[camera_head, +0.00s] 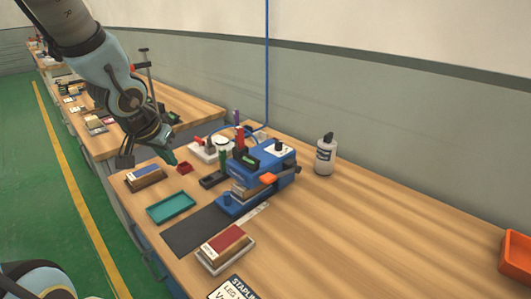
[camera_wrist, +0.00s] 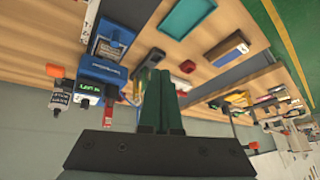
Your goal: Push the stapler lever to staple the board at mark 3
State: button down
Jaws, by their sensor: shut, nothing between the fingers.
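The blue stapler (camera_head: 262,174) stands on the wooden bench, with an orange lever or tab (camera_head: 268,178) on its front side. It also shows upside down in the wrist view (camera_wrist: 103,72), at the left. A board lies in or under the stapler head, but the mark numbers are too small to read. My gripper (camera_head: 170,157) is shut and empty, held above the bench to the left of the stapler and apart from it. In the wrist view the green fingers (camera_wrist: 160,85) are together, pointing toward the bench.
A teal tray (camera_head: 171,207), a dark mat (camera_head: 196,232) and a red-topped block (camera_head: 225,243) lie in front of the stapler. A bottle (camera_head: 325,155) stands to its right. An orange bin (camera_head: 516,256) is at the far right. The right bench top is clear.

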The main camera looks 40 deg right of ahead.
jog(key=s+d+r+m+g+h+p, duration=0.1)
jog(key=s+d+r+m+h, duration=0.1)
jog(key=s+d, duration=0.3)
jog(key=s+d+r+m+g+h+p, duration=0.2)
jog(key=s+d+r+m, duration=0.1)
jog(key=d, duration=0.7)
jog(key=shift+s+r+m, duration=0.25)
jog(key=shift+s+m, duration=0.25)
jog(key=shift+s, duration=0.6)
jog(key=shift+d+f, duration=0.1)
jog(key=b, duration=0.5)
send_over(272, 175)
jog(key=a, duration=0.2)
jog(key=f, duration=0.8)
jog(key=shift+s, duration=0.2)
jog(key=shift+a+f+b, duration=0.2)
jog(key=shift+f+b, duration=0.35)
jog(key=shift+f, duration=0.6)
jog(key=shift+a+f, duration=0.1)
jog(key=shift+f, duration=0.55)
